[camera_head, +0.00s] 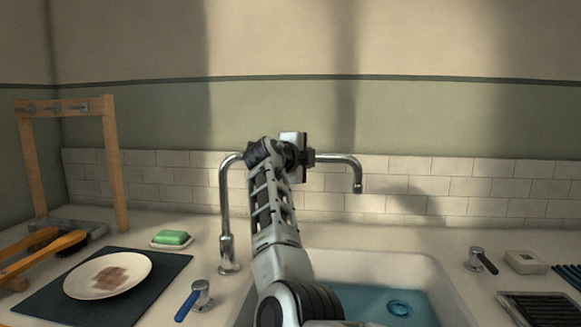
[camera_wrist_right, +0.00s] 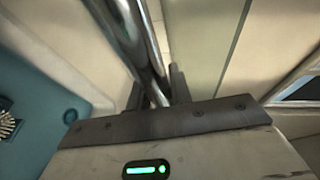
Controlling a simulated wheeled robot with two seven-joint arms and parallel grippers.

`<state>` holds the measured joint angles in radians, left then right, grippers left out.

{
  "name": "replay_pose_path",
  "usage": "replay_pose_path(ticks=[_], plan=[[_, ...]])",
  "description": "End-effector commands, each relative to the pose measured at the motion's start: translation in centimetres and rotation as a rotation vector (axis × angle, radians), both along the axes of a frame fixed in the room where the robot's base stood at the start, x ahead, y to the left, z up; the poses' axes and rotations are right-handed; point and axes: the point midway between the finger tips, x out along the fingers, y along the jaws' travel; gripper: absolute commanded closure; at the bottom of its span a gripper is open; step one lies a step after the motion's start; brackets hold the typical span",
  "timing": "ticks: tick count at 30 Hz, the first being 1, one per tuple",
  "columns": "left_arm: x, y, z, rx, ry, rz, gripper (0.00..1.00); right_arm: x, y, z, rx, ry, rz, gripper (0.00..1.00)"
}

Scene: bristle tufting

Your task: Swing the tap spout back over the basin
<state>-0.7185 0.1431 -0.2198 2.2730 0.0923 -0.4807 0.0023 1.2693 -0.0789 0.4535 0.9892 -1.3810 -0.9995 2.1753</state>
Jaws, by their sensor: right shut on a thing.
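The chrome tap has an upright pipe (camera_head: 226,215) behind the basin's left side. Its bent spout (camera_head: 338,159) runs to the right, with its tip turned down. In the picture the tip is above the back of the white basin (camera_head: 385,262); the exact depth is hard to tell. My right gripper (camera_head: 307,156) is shut on the spout's horizontal part, and my arm hides part of the pipe. In the right wrist view the chrome spout (camera_wrist_right: 150,60) passes between the fingers of my right gripper (camera_wrist_right: 157,92). My left gripper is not in view.
A blue-handled tap (camera_head: 198,297) and a dark-handled tap (camera_head: 481,260) flank the basin. At left are a plate (camera_head: 108,275) on a dark mat, green soap (camera_head: 171,239), brushes and a wooden frame (camera_head: 118,165). Blue water (camera_head: 370,303) lies in the basin.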

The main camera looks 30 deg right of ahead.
Motion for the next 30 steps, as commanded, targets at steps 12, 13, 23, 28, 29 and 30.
replay_pose_path(ticks=[12,13,23,28,29,30], plan=[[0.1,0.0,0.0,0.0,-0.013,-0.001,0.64,-2.0,-0.7,0.1,-0.001,0.002,-0.084,1.0],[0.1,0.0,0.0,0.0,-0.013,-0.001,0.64,-2.0,-0.7,0.0,0.0,0.002,-0.083,1.0],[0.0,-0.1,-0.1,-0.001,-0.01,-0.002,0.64,-1.9,-0.6,-0.1,0.0,0.004,-0.081,0.58],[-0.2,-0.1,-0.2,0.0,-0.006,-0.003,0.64,-1.9,-0.6,0.0,0.0,0.003,-0.079,0.58],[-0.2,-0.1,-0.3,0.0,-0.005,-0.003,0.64,-1.9,-0.6,0.0,0.0,0.003,-0.079,0.58],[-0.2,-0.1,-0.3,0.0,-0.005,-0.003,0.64,-1.9,-0.6,0.0,0.0,0.003,-0.079,0.58]])
